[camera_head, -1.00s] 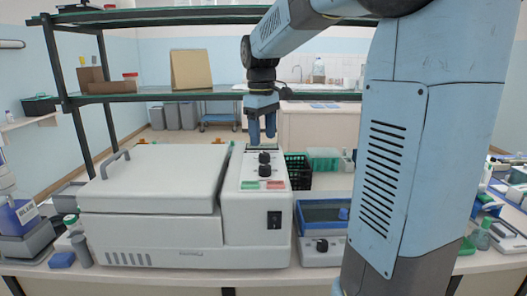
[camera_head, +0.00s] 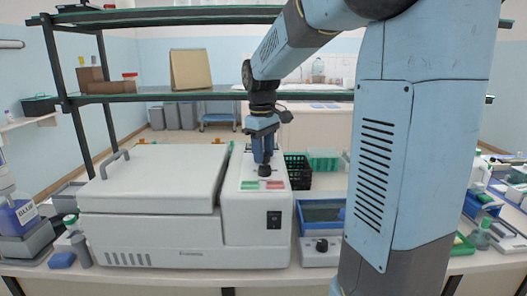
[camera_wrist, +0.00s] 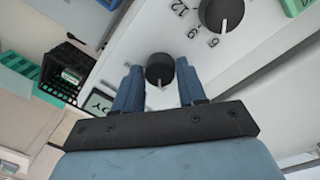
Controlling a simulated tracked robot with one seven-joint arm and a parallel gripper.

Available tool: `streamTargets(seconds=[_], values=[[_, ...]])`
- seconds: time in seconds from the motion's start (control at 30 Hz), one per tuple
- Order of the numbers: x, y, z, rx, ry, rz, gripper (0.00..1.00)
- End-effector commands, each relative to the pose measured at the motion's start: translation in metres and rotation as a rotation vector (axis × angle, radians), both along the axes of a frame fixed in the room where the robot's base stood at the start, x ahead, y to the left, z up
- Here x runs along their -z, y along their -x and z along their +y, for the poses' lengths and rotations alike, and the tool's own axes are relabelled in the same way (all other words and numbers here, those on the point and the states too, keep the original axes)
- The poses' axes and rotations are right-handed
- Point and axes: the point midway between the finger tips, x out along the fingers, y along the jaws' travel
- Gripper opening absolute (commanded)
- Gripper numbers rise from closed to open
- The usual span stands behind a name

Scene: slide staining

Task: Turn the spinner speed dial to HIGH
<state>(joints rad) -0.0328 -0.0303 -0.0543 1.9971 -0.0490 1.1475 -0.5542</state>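The spinner is a white machine with a large lid (camera_head: 150,178) and a control panel (camera_head: 256,205) on its right. The panel carries two black dials. The rear dial (camera_wrist: 160,68) lies between my fingertips in the wrist view, its pale pointer mark toward the wrist. The front dial (camera_head: 264,170) stands nearer my body; in the wrist view (camera_wrist: 220,14) it has numbers around it. My gripper (camera_head: 263,158) points down over the panel, fingers open on either side of the rear dial. I cannot tell whether they touch it. No HIGH marking is readable.
Green (camera_head: 249,185) and red (camera_head: 275,185) buttons and a black switch (camera_head: 274,220) are on the panel. A blue-rimmed tray device (camera_head: 321,214) stands at right, a dark crate (camera_head: 298,172) behind it. A shelf (camera_head: 190,96) spans the back.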

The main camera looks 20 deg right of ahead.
Motion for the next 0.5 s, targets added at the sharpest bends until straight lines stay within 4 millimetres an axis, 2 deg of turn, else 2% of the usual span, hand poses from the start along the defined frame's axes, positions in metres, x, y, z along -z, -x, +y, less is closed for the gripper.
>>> streamTargets(seconds=[0.03, 0.37, 0.5], values=[[-0.0001, 0.0000, 0.0000, 0.000, 0.000, 0.000, 0.35], [-0.0003, -0.0002, -0.0003, 0.000, 0.000, -0.001, 0.05], [-0.0004, -0.0003, -0.0005, 0.005, 0.000, -0.002, 0.04]])
